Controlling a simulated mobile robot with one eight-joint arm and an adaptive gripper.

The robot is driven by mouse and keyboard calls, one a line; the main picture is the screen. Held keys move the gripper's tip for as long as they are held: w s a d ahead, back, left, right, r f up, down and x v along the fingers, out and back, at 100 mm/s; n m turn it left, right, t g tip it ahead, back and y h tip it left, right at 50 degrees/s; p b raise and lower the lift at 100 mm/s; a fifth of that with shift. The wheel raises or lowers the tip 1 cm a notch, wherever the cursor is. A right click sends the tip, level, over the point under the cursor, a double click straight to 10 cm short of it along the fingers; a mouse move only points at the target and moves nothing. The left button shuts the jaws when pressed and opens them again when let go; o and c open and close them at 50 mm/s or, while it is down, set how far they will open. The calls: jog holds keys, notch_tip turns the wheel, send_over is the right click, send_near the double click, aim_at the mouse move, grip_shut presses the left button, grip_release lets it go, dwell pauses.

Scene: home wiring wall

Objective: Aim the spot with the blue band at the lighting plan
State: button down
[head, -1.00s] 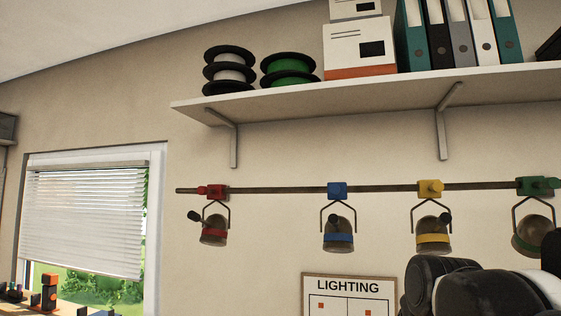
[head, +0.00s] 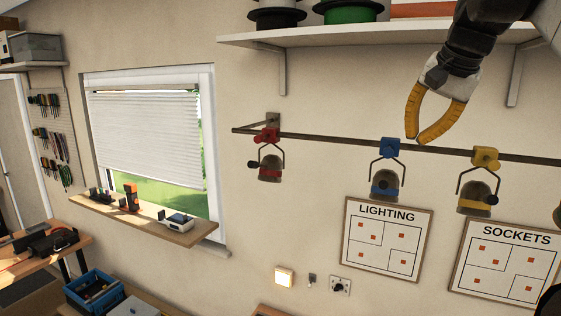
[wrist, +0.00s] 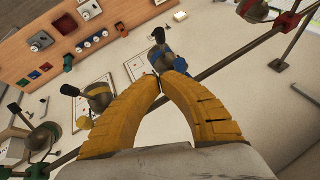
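The spot with the blue band (head: 385,185) hangs in a yoke under a blue clamp (head: 389,147) on the wall rail.
The red spot (head: 270,167) hangs to the left and the yellow spot (head: 476,190) to the right on the same rail (head: 330,139). The sockets plan (head: 506,262) is at lower right. A shelf (head: 300,36) runs above. Wall between red and blue spots is free.

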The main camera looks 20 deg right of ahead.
aim_at(385, 186)
jog(key=s+a+p+x, duration=0.1)
jog(key=p+x, duration=0.1)
jog(key=x, duration=0.8)
jog(key=shift+w+a+f, duration=0.15)
jog(key=shift+a+f, duration=0.45)
jog(key=shift+a, duration=0.1)
jog(key=shift+a, duration=0.1)
jog(key=shift+s+a+f+h+b, duration=0.15)
jog(key=shift+s+f+h+b, duration=0.2)
jog(key=shift+b, duration=0.2)
